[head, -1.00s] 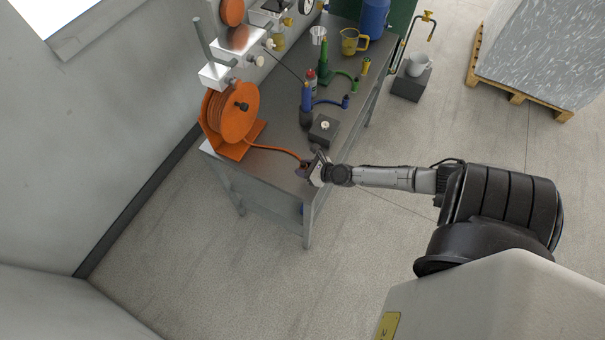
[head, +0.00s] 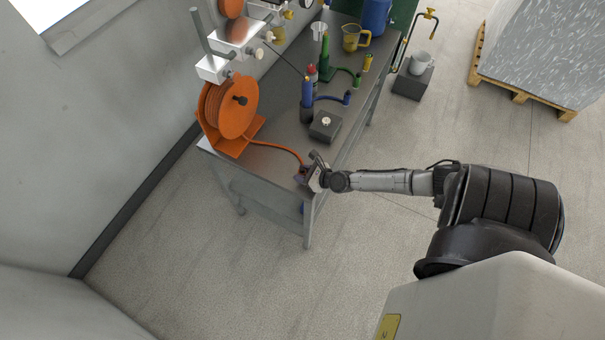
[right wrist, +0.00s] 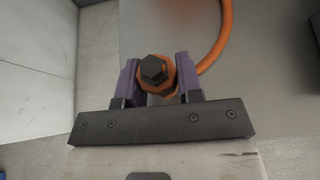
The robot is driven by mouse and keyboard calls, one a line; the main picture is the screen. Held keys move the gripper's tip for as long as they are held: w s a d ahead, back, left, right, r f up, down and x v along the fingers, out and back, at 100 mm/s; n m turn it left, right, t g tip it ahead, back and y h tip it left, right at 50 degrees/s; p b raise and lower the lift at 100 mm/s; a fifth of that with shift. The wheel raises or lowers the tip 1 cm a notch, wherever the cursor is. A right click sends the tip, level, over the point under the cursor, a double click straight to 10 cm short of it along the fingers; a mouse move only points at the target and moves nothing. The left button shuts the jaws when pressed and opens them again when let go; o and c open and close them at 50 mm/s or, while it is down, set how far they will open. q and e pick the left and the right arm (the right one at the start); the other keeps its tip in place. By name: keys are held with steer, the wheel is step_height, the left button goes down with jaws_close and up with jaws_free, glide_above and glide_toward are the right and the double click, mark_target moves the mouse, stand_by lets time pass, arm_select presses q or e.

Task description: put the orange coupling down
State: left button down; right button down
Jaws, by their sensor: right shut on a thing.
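The orange coupling (right wrist: 157,72) shows in the right wrist view with a dark hex end, between the two purple fingers of my right gripper (right wrist: 158,80). The gripper is shut on it. In the head view my right gripper (head: 308,175) is at the near right corner of the metal bench (head: 262,160). An orange hose (head: 282,147) runs from the coupling to the orange reel (head: 231,105) on the bench. In the head view the coupling is mostly hidden by the gripper. I cannot tell whether it touches the bench top. My left gripper is not in view.
A dark block (head: 325,125) with a light fitting on top stands just behind the gripper. Blue (head: 307,92) and green (head: 324,66) bottle-like items with hoses stand farther back. A yellow jug (head: 354,38) is beyond. Bare bench top lies left of the gripper.

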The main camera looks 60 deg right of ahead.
steer(key=c, duration=0.8)
jaws_free()
